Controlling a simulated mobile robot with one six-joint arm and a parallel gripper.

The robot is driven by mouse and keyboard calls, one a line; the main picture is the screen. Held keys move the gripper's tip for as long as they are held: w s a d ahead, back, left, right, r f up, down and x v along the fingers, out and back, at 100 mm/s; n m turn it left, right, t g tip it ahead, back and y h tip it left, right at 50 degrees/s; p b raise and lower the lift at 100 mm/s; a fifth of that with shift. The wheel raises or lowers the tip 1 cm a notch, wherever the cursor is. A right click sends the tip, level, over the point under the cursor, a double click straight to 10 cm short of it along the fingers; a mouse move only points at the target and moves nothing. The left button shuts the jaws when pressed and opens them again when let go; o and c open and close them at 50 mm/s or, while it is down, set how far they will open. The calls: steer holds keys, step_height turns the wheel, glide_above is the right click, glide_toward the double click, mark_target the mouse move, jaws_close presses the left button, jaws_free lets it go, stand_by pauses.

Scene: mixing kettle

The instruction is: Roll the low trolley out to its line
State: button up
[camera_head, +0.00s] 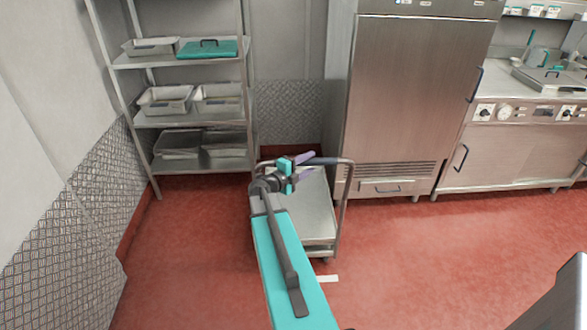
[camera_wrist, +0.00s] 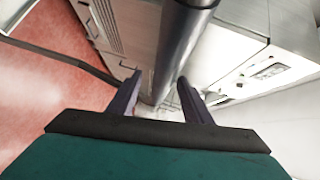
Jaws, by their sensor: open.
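The low trolley (camera_head: 312,217) stands on the red floor between the shelf rack and the steel fridge. It has a flat steel deck and a tubular push handle with a dark grip (camera_head: 326,161). My gripper (camera_head: 308,166) is open at the handle, with its purple fingers pointing toward the grip. In the wrist view the dark handle bar (camera_wrist: 184,42) runs between the two open fingers (camera_wrist: 160,80); I cannot tell whether they touch it. A short white line (camera_head: 327,279) lies on the floor just in front of the trolley. My arm hides the trolley's left side.
A shelf rack (camera_head: 184,120) with steel pans stands at the left. The tall fridge (camera_head: 400,100) is close on the trolley's right, and a steel counter (camera_head: 510,150) is beyond it.

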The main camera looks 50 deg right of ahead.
steer(key=shift+a+r, duration=0.15)
steer(key=shift+a, duration=0.85)
steer(key=shift+a+r, duration=0.1)
steer(key=shift+a, duration=0.9)
